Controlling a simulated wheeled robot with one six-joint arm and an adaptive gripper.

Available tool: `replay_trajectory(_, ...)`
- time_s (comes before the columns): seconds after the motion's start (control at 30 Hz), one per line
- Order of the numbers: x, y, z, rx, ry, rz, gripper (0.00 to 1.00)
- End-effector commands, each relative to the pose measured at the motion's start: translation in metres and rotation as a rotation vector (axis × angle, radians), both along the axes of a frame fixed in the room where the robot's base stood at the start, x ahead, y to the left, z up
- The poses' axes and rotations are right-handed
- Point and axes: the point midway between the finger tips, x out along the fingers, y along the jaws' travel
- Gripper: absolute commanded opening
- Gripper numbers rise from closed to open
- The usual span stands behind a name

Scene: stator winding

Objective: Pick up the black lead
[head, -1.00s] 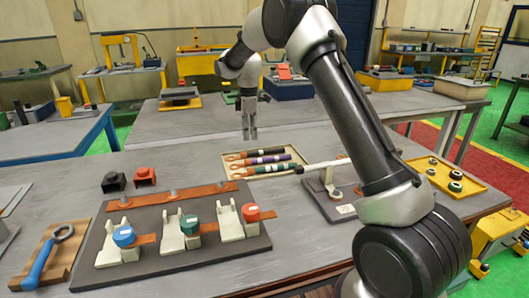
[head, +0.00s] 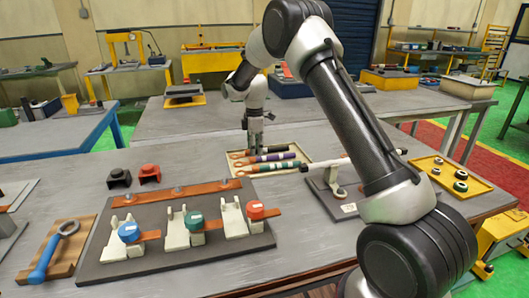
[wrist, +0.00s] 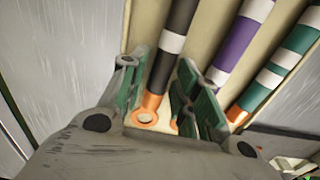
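The black lead (wrist: 179,25) has white bands and an orange ring end. It lies in a shallow tan tray (head: 306,160), beside a purple lead (wrist: 236,45) and a green lead (wrist: 285,63). In the head view the black lead (head: 279,149) is the farthest of the three and partly hidden by my gripper. My gripper (wrist: 160,82) is low over the tray, its green-padded fingers on either side of the black lead near its ring end. The fingers look apart, with no clear grip on the lead. The right finger is close to the purple lead.
A dark fixture board (head: 255,243) with white holders and blue, green and red caps stands in front. Black and red blocks (head: 149,174) sit left of the tray. A stand with a white rod (head: 325,165) is at the right, near a yellow parts tray (head: 482,181).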

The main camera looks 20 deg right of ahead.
Motion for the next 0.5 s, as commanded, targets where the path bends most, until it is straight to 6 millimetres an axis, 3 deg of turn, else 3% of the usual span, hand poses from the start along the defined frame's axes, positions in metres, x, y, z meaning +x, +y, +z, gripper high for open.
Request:
replay_trajectory(0.03,0.0001,0.0000,0.0002,0.000,0.000,0.000,0.30)
replay_trajectory(0.2,0.0001,0.0000,0.0003,0.000,0.000,0.000,0.00)
replay_trajectory(0.5,0.0005,0.0001,0.0029,0.000,-0.002,0.000,0.00)
